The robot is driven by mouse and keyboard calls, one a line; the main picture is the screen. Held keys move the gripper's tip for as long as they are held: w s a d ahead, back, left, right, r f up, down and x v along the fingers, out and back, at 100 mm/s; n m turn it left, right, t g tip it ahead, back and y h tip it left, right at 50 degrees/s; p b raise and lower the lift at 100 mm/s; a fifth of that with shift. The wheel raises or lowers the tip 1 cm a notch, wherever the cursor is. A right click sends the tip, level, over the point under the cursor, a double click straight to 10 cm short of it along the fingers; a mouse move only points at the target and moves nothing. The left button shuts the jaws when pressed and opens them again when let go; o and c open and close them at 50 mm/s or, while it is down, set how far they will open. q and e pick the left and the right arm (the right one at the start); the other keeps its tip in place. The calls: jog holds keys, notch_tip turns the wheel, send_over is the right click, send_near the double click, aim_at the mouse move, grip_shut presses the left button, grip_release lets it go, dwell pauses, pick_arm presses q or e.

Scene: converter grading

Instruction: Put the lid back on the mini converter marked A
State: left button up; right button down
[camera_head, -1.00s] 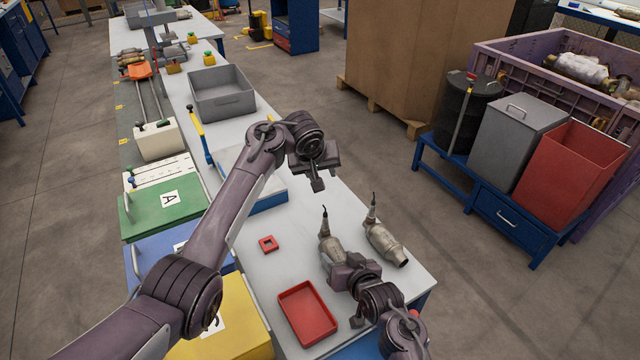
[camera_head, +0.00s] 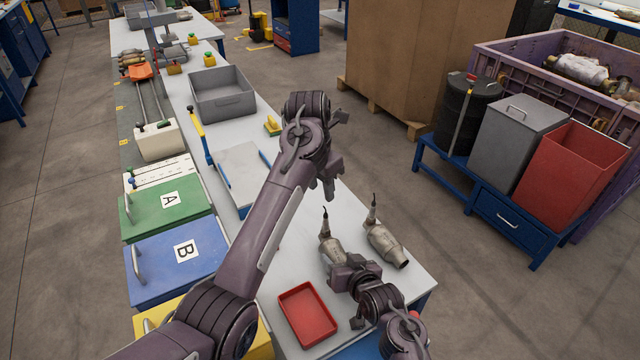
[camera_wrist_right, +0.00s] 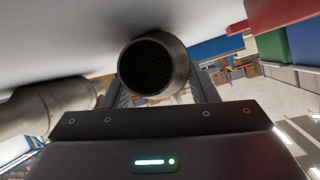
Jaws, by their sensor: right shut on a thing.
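A green-lidded box marked A (camera_head: 168,208) stands at the left edge of the table, its lid lying flat. My right gripper (camera_head: 343,264) is shut on a metal converter (camera_head: 332,246) with a thin cable on its upper end. In the right wrist view the converter's round honeycomb end (camera_wrist_right: 155,66) sits between the fingers. A second converter (camera_head: 386,244) lies just to the right; I cannot read a mark on either one. My left gripper (camera_head: 328,188) is above the table, behind the converters, apart from them. Its jaw opening is unclear.
A blue-lidded box marked B (camera_head: 180,262) and a yellow box (camera_head: 255,345) stand in front of the green one. A red tray (camera_head: 307,314) lies left of my right gripper. A grey bin (camera_head: 222,95) and a flat grey-topped unit (camera_head: 243,170) stand farther back.

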aim_at(326, 217)
pick_arm(q)
jog(key=shift+f, duration=0.1)
jog(key=f, duration=0.4)
jog(key=w+d+f, duration=0.1)
jog(key=f, duration=0.6)
jog(key=shift+w+d+f, duration=0.15)
jog(key=shift+w+f, duration=0.05)
jog(key=shift+f, duration=0.15)
